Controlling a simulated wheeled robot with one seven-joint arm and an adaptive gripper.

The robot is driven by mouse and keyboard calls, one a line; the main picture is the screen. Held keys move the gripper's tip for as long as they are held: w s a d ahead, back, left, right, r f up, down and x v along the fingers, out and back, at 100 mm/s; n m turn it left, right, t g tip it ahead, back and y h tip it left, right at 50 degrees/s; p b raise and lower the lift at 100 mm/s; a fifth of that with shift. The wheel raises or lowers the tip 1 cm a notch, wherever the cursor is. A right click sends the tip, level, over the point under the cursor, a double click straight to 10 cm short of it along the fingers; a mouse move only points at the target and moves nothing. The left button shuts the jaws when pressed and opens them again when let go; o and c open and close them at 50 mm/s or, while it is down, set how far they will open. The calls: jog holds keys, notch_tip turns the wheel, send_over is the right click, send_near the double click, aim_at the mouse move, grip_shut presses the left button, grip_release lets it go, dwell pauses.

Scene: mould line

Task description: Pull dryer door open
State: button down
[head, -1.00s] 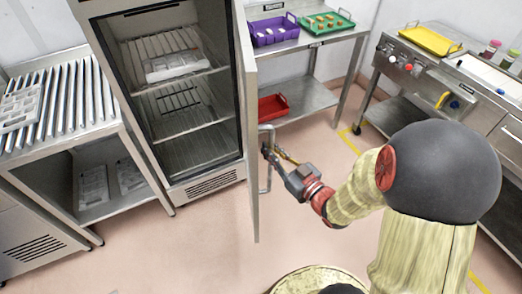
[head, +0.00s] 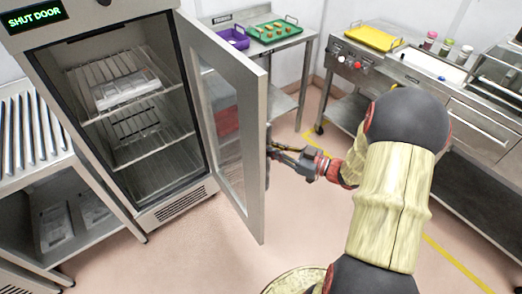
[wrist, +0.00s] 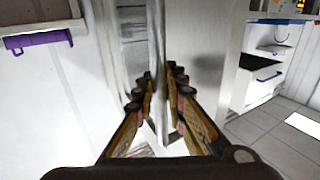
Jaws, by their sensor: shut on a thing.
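The dryer (head: 190,196) stands at the left with its glass-paned door (head: 252,140) swung well open to the right. A wire shelf inside holds a pale mould tray (head: 126,88). My gripper (head: 272,150) is at the door's outer face, near its free edge. In the wrist view the two fingers (wrist: 160,100) are closed around the upright metal door handle (wrist: 159,62). In the head view the door's edge hides the fingertips and the handle.
A green sign above the dryer reads "SHUT DOOR" (head: 34,18). A steel table behind the door bears a purple tray (head: 232,39) and a green tray (head: 274,32). A roller rack (head: 30,130) stands left.

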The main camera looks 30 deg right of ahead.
jog(key=shift+w+d, duration=0.1)
jog(key=shift+d, duration=0.55)
jog(key=c, duration=1.9)
grip_release()
jog(key=shift+o, duration=0.3)
jog(key=v, duration=1.2)
jog(key=shift+d, duration=0.2)
jog(key=shift+w+r, duration=0.1)
jog(key=shift+w, duration=0.05)
